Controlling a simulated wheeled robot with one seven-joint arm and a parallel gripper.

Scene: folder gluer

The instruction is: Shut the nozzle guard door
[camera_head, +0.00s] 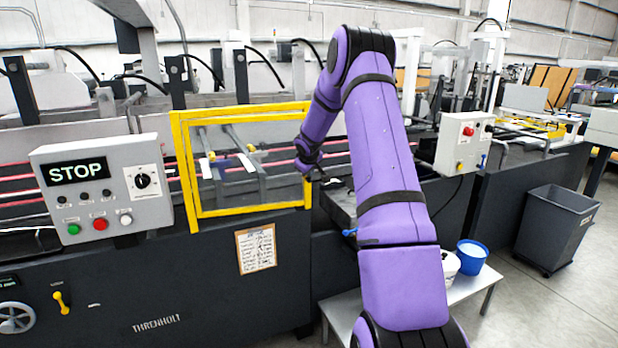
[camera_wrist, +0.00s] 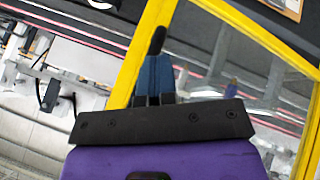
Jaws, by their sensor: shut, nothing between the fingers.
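The nozzle guard door (camera_head: 250,209) is a clear panel in a yellow frame on the front of the dark machine. In the head view it appears nearly in line with the machine front; I cannot tell whether a gap is left. My gripper (camera_head: 316,174) is shut and empty at the door's right edge. In the wrist view my gripper's fingertips (camera_wrist: 156,42) overlap a yellow bar of the door frame (camera_wrist: 133,62), close to its corner. I cannot tell whether they touch it. My purple arm covers the area right of the door.
A grey control box (camera_head: 103,185) with a STOP display stands left of the door. A second control box (camera_head: 463,143) stands to the right. A low table (camera_head: 343,312) holds a blue tub (camera_head: 472,257). A grey bin (camera_head: 553,230) stands on the open floor at right.

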